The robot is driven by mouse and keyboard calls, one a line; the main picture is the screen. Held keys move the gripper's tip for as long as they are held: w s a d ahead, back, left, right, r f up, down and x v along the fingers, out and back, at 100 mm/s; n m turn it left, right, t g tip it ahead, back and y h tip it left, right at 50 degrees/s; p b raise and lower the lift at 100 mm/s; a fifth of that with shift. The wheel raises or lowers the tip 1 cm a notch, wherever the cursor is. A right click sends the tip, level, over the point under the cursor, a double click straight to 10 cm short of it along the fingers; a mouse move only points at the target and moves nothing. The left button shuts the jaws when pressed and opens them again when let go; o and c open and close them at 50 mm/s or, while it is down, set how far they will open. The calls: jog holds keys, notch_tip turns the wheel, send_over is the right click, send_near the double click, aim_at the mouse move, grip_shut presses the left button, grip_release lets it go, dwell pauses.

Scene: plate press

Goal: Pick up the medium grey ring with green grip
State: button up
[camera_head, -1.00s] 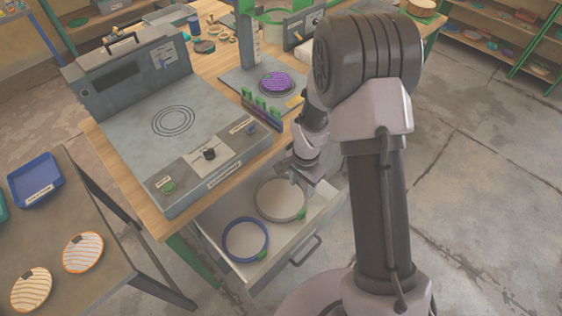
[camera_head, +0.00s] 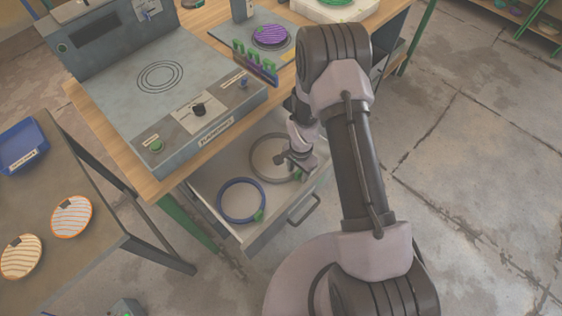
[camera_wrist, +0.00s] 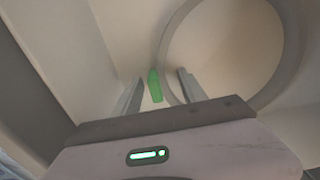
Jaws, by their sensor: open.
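The grey ring (camera_head: 254,168) lies in the open drawer below the bench, behind the blue ring. Its green grip (camera_head: 297,176) is on the ring's right side, partly hidden by my gripper in the head view. In the wrist view the grey ring (camera_wrist: 292,60) fills the upper right. Its green grip (camera_wrist: 155,86) stands between the two fingertips, a little beyond them. My gripper (camera_wrist: 158,82) is open and empty, above the drawer. In the head view my gripper (camera_head: 291,162) is over the ring's right part.
A blue ring (camera_head: 221,209) with a green grip lies nearer the front of the same drawer (camera_head: 270,219). The drawer has walls and a front handle (camera_head: 304,208). The press bench (camera_head: 150,187) overhangs the drawer's back. A side table (camera_head: 100,228) holds striped discs at the left.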

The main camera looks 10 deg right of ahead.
jog(key=shift+r, duration=0.15)
grip_shut()
